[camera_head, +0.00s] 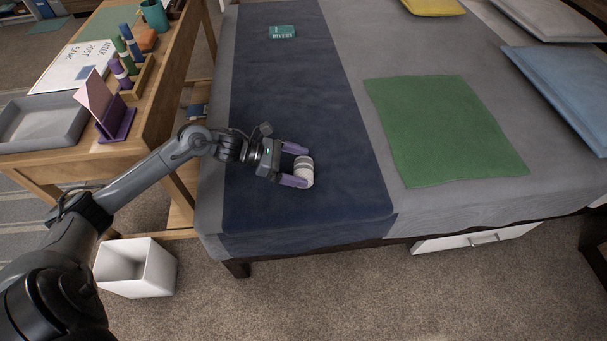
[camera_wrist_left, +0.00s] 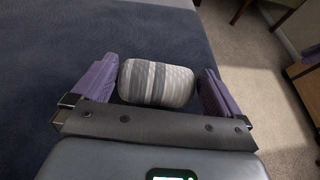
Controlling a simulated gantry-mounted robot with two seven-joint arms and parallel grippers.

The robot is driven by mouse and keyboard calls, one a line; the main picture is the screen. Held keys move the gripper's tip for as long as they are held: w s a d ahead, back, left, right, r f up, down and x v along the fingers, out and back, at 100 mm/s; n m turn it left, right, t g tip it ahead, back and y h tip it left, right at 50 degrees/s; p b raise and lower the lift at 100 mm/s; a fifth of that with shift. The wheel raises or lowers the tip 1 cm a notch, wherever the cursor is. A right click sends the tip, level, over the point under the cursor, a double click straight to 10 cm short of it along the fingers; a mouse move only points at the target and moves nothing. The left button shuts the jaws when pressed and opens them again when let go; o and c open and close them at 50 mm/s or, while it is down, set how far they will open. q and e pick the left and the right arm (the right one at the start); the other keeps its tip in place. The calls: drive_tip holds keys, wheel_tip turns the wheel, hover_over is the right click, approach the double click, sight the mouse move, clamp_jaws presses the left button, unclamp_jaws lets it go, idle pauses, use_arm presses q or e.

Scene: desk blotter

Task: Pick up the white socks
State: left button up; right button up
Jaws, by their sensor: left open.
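The white socks (camera_head: 304,171) are a rolled bundle lying on the dark blue blanket (camera_head: 300,80) near the front of the bed. In the left wrist view the bundle (camera_wrist_left: 157,83) shows grey and white stripes. My left gripper (camera_head: 295,166) is open, with its purple fingers on either side of the bundle. In the left wrist view the left finger is close to the bundle's end, and a small gap shows at the right finger. My right gripper is not in view.
A wooden desk (camera_head: 150,100) with a grey tray (camera_head: 40,122) and a purple stand (camera_head: 115,119) is at the left. A white bin (camera_head: 136,268) stands on the floor. A green cloth (camera_head: 445,130) lies right of the blanket, and a small teal book (camera_head: 282,32) lies farther back.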

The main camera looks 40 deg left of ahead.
sight(311, 169)
use_arm(q)
drive_tip(key=shift+b+x, duration=0.65)
drive_tip(key=shift+x, duration=1.6)
drive_tip(key=c, duration=0.7)
drive_tip(key=shift+r, duration=0.2)
